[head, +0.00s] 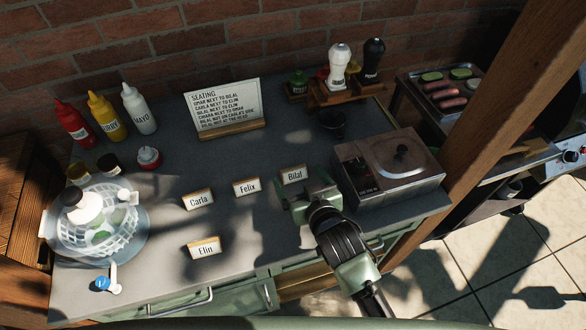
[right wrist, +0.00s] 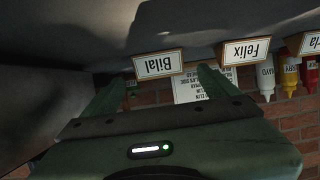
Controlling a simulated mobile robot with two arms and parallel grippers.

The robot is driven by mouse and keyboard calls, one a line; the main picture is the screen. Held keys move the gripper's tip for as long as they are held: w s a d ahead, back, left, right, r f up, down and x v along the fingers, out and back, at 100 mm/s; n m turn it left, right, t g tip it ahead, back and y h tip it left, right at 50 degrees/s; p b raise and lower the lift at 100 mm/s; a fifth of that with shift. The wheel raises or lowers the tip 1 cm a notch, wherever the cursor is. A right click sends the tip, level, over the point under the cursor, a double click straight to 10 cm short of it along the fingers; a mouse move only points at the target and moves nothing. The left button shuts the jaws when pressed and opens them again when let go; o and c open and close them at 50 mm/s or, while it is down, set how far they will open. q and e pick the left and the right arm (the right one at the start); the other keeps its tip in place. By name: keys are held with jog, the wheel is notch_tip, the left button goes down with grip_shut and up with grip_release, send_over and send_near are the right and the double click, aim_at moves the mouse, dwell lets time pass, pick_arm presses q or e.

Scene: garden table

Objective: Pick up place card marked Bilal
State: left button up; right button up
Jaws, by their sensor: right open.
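The place card marked Bilal (head: 294,174) stands upright on the grey table top, right of the Felix card. It also shows in the right wrist view (right wrist: 158,64), upside down, between and just beyond my fingertips. My right gripper (head: 304,186) is open and empty, directly on the near side of the Bilal card. Its two green fingers also show in the right wrist view (right wrist: 163,80), one on each side of the card. I cannot tell whether they touch it. My left gripper is not in view.
The cards Felix (head: 246,187), Carla (head: 198,199) and Elin (head: 204,248) stand to the left. A metal box cooker (head: 389,168) stands close on the right. A seating sign (head: 224,108) stands behind. A salad spinner (head: 95,222) sits far left.

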aim_at(294, 170)
jog(key=x, duration=0.4)
jog(key=shift+p, duration=0.4)
jog(key=shift+w+f, duration=0.1)
jog(key=shift+w, duration=0.15)
jog(key=c, duration=1.4)
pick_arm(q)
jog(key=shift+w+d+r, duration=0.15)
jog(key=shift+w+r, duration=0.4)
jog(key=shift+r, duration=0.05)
pick_arm(e)
jog(key=shift+c, duration=0.2)
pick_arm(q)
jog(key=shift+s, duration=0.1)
